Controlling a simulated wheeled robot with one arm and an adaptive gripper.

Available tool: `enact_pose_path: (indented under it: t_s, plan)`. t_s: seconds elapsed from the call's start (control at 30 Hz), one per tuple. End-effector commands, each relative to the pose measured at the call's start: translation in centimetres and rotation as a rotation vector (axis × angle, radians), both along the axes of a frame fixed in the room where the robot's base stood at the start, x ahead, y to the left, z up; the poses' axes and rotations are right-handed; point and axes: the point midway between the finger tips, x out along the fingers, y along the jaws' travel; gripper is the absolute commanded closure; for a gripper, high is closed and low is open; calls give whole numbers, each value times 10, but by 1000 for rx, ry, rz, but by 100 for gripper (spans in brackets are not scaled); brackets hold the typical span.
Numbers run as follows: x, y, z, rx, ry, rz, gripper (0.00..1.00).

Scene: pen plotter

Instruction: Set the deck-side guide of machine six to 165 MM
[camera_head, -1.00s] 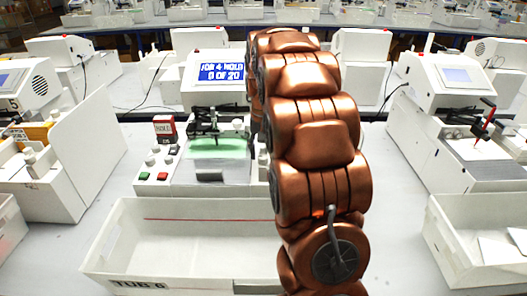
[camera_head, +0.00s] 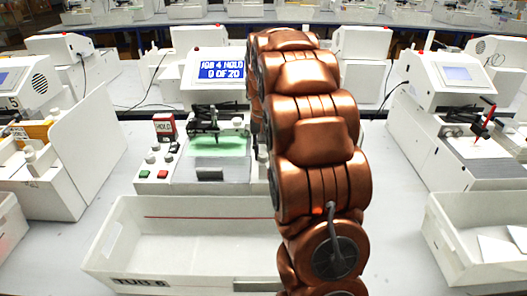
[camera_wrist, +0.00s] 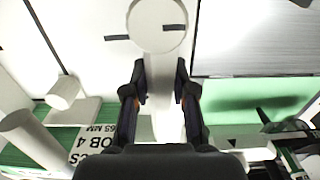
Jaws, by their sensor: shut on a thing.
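Machine six stands mid-picture in the head view, its screen (camera_head: 221,71) reading a job 4 hold and 0 of 20. Its green-lit deck (camera_head: 218,140) also shows in the wrist view (camera_wrist: 232,98). In the wrist view my gripper (camera_wrist: 162,88) is shut on a white knob (camera_wrist: 157,25) with a round top and a pale stem. A dark line crosses the knob's top, and a second dark mark lies beside it. In the head view my arm hides my gripper and the guide.
White posts (camera_wrist: 62,92) stand left of my gripper in the wrist view. A white tub (camera_head: 190,262) marked 6 sits in front of the machine. A red hold sign (camera_head: 164,126) and several buttons are at the deck's left. Neighbouring machines flank both sides.

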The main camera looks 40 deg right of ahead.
Motion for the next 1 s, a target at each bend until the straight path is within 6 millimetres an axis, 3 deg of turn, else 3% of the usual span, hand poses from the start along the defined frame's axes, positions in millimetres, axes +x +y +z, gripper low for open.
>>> enact_pose_path:
  t_s: [0.37, 0.63, 0.9, 0.93, 1.0]
  plan:
    - [0, -1, 0, -1, -1, 0, 100]
    - [-13, -19, -1, -2, -4, 0, 100]
    - [-14, -20, 1, -2, -2, 2, 100]
    - [-14, -20, 1, -2, -2, 1, 72]
    - [-14, -20, 1, -2, -2, 1, 64]
